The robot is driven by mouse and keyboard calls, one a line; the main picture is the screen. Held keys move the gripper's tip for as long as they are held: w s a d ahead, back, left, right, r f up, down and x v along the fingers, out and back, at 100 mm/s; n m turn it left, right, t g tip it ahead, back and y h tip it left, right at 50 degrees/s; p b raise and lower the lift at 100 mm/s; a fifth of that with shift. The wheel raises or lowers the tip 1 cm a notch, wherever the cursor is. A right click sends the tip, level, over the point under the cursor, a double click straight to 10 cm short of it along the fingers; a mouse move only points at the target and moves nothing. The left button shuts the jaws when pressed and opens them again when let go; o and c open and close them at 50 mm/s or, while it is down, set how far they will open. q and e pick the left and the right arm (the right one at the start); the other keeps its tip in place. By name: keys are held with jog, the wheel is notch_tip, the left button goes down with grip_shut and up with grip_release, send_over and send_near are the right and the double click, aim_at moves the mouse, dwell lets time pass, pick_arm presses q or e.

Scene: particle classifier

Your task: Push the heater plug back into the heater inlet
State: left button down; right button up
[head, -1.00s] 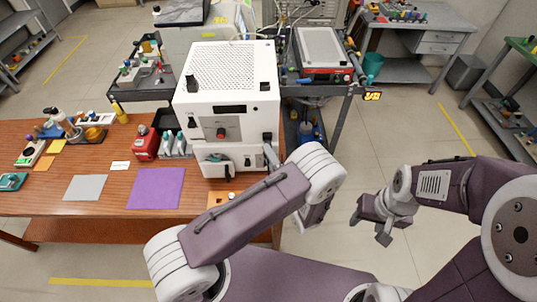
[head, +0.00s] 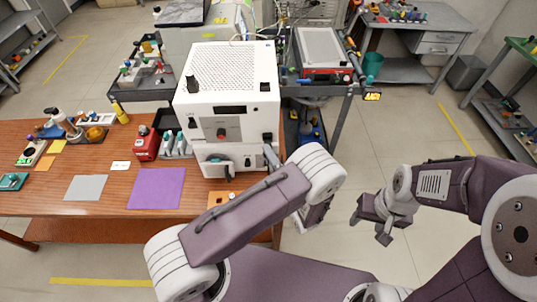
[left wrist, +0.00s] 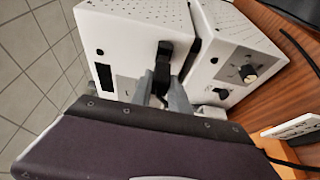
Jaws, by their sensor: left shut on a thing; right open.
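The white heater unit (head: 226,105) stands on the wooden table in the head view. Its black inlet (left wrist: 165,48) shows on the white face in the left wrist view. The black heater plug (left wrist: 161,72) is at the inlet, in line with it. Whether it is fully seated cannot be told. My left gripper (head: 271,155) is at the unit's lower right front. In the left wrist view its grey fingers (left wrist: 160,96) are shut on the plug, partly hidden by my purple wrist. My right gripper (head: 369,229) is open and empty over the floor at right.
The wooden table (head: 110,188) holds a purple mat (head: 157,189), a grey mat (head: 86,188) and a red box (head: 146,144) left of the unit. A cart (head: 342,100) stands behind right. The floor around my right gripper is clear.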

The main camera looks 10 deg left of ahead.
pick_arm(q)
jog(key=shift+w+a, duration=0.2)
jog(key=shift+w, duration=0.45)
jog(key=shift+w+a, duration=0.15)
jog(key=shift+w, duration=0.45)
jog(key=shift+w, duration=0.2)
dwell(0.3)
jog(key=c, duration=1.2)
grip_release()
jog(key=shift+o, duration=0.2)
jog(key=shift+w+a, duration=0.1)
jog(key=b+v, duration=0.1)
jog(key=v, duration=0.8)
jog(key=shift+b, duration=0.4)
